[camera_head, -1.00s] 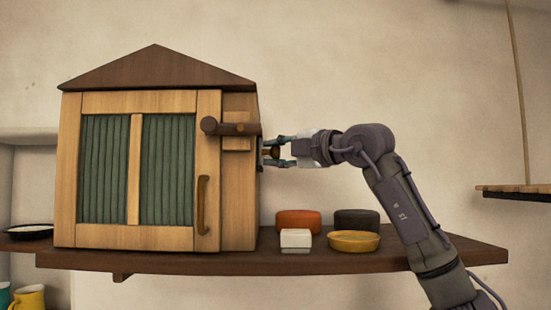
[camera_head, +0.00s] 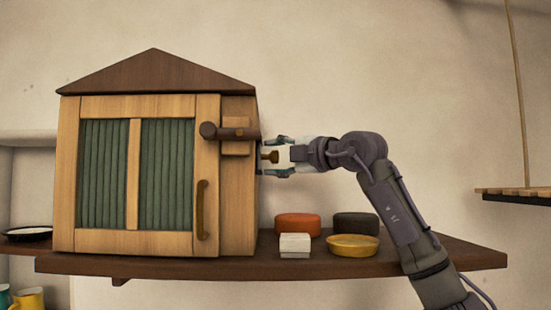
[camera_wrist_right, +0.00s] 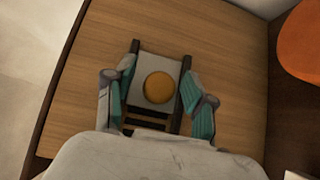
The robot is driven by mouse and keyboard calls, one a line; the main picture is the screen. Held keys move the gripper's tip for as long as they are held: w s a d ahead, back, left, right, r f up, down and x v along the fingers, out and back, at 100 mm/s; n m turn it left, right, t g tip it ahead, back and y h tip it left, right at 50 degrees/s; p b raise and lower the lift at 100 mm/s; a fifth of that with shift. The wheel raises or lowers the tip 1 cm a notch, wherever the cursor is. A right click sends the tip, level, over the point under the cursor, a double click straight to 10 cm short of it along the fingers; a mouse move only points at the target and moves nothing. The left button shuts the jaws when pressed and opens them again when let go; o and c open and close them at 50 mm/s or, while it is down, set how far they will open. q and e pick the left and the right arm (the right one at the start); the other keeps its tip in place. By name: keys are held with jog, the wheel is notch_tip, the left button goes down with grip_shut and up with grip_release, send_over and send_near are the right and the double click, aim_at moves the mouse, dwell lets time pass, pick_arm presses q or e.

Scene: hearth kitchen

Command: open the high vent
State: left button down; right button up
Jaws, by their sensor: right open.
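The wooden cabinet (camera_head: 225,185) has a vent on its right side wall. In the right wrist view the vent is a grey sliding plate (camera_wrist_right: 152,62) with a round yellow-brown knob (camera_wrist_right: 159,87), between two dark rails. Dark slots with wooden bars (camera_wrist_right: 147,119) show at the plate's lower edge. The knob also sticks out sideways in the head view (camera_head: 271,157). My right gripper (camera_head: 270,156) is open, its fingers above and below the knob and apart from it. My left gripper is not in view.
The cabinet's front door has a dark latch bar (camera_head: 230,133) and a curved handle (camera_head: 202,210). On the shelf (camera_head: 190,267) below my right arm stand an orange container (camera_head: 297,223), a dark one (camera_head: 357,223), a white block (camera_head: 295,246) and a yellow dish (camera_head: 352,247).

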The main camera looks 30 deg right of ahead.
jog(key=v, duration=1.2)
jog(key=shift+d, duration=0.15)
